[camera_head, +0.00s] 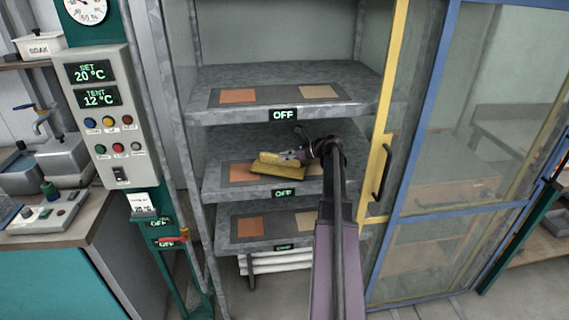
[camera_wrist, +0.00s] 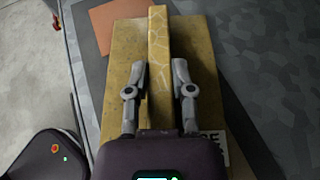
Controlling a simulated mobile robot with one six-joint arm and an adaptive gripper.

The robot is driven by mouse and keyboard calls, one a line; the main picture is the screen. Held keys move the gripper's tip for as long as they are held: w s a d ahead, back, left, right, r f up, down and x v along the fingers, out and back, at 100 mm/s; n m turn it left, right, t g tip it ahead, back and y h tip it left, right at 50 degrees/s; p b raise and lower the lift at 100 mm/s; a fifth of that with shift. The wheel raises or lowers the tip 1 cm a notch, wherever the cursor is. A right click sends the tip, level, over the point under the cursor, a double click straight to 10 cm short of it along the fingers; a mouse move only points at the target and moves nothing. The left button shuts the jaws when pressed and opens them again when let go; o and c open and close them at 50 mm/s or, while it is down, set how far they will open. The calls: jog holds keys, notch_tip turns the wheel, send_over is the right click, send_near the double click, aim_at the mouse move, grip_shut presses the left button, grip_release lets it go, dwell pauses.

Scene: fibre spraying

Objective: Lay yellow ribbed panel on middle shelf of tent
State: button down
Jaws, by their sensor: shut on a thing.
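The yellow ribbed panel (camera_head: 279,170) is at the middle shelf (camera_head: 215,187) of the tent, over its dark mat. In the wrist view the panel (camera_wrist: 122,60) is a flat yellow plate with one raised rib down its length. My gripper (camera_head: 303,158) is shut on the rib, with one finger on each side; it also shows in the wrist view (camera_wrist: 160,75). The panel partly covers an orange square (camera_head: 240,172) on the mat. I cannot tell whether the panel's underside touches the shelf.
The top shelf (camera_head: 210,115) and bottom shelf (camera_head: 225,248) each carry a mat with an orange and a tan square. The yellow-framed door (camera_head: 383,120) with its dark handle stands right of my arm. A control box (camera_head: 105,120) stands left, reading SET 20 and TENT 12.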

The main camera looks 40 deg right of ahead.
aim_at(302, 167)
jog(key=shift+f+b, duration=0.35)
jog(key=shift+f, duration=0.2)
jog(key=shift+f, duration=0.1)
jog(key=shift+c, duration=2.4)
grip_release()
jog(key=shift+s+r, duration=0.1)
jog(key=shift+r, duration=0.1)
jog(key=shift+p+v, duration=1.45)
jog(key=shift+v, duration=2.25)
